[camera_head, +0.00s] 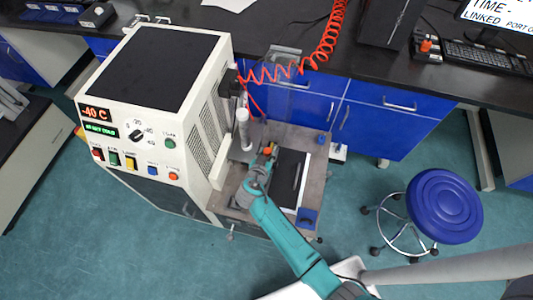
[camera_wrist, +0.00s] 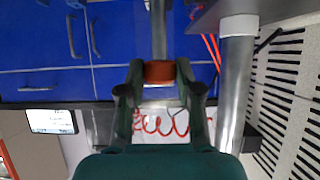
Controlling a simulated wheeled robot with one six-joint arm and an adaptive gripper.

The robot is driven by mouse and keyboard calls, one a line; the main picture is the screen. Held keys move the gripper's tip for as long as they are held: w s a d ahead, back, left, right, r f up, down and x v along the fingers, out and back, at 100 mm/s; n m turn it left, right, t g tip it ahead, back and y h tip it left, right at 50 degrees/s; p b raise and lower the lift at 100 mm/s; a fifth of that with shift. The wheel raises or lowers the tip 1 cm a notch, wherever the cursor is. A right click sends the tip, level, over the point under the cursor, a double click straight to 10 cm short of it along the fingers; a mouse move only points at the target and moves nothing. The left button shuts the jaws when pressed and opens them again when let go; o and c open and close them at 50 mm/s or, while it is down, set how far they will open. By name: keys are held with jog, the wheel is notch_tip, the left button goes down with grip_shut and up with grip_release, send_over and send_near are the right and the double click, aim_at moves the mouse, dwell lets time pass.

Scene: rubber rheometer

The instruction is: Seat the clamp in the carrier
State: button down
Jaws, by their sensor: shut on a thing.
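My gripper (camera_wrist: 160,88) is shut on an orange-brown piece with a grey metal bar, which I take to be the clamp (camera_wrist: 159,71). The bar runs up out of the wrist view. In the head view my gripper (camera_head: 265,163) is over the instrument's side platform, and a small orange part of the clamp (camera_head: 268,150) shows at its tip. A grey upright post with a light top (camera_head: 243,130) stands just left of it. A grey column with a white collar (camera_wrist: 236,80) is right of the gripper in the wrist view, apart from it. I cannot tell which part is the carrier.
The white instrument (camera_head: 150,110) with its control panel stands left of the platform. A black plate (camera_head: 289,178) lies on the platform right of my gripper. A red coiled hose (camera_head: 290,70) hangs behind. A blue stool (camera_head: 444,206) stands at the right, with open floor around it.

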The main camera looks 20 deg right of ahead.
jog(key=c, duration=0.7)
grip_release()
jog(key=shift+f, duration=0.1)
jog(key=shift+s, duration=0.1)
jog(key=v, duration=1.2)
